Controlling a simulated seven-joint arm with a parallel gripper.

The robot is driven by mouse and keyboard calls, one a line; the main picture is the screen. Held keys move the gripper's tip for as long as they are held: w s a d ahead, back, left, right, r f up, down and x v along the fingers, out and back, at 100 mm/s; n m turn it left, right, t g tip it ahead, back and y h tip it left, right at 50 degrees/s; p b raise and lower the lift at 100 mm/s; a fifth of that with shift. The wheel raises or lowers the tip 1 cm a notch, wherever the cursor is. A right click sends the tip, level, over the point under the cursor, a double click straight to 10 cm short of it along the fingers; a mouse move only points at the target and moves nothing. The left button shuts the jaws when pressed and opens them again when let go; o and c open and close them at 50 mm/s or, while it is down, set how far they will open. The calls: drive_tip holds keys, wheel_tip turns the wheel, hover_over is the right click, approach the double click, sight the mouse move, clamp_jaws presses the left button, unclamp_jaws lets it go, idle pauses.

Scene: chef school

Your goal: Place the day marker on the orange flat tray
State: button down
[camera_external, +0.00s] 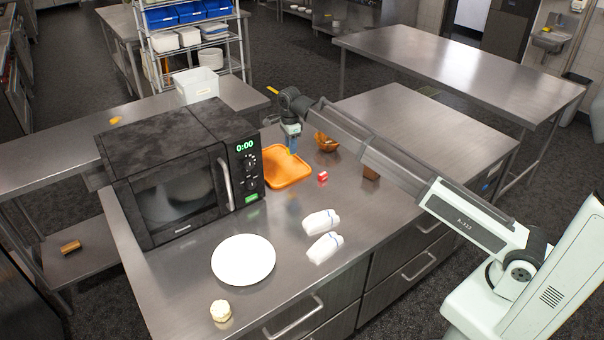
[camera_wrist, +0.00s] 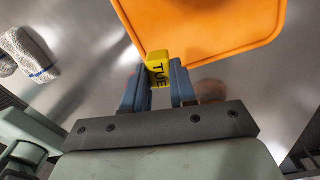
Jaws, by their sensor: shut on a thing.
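The day marker, a small yellow block with dark letters reading like "TUE" (camera_wrist: 158,68), is held between the blue fingertips of my gripper (camera_wrist: 159,78). The orange flat tray (camera_wrist: 205,25) fills the top of the wrist view, and the marker overlaps its near edge there. In the external view the tray (camera_external: 284,174) lies on the steel counter right of the microwave. My gripper (camera_external: 292,148) points down at the tray's back right side. The marker is not clear there, and its height above the tray cannot be told.
A black microwave (camera_external: 175,175) stands left of the tray. A red block (camera_external: 322,177), an orange-brown bowl (camera_external: 326,141) and two white cloth-like rolls (camera_external: 322,234) lie to the right and front. A white plate (camera_external: 243,259) is at the front.

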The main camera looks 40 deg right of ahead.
drive_tip(key=r+n, duration=0.1)
hover_over(278, 164)
drive_tip(key=shift+n, duration=0.7)
drive_tip(key=shift+f, duration=4.9)
drive_tip(key=shift+f, duration=0.1)
drive_tip(key=c, duration=0.9)
unclamp_jaws()
wheel_tip(278, 164, up, 12)
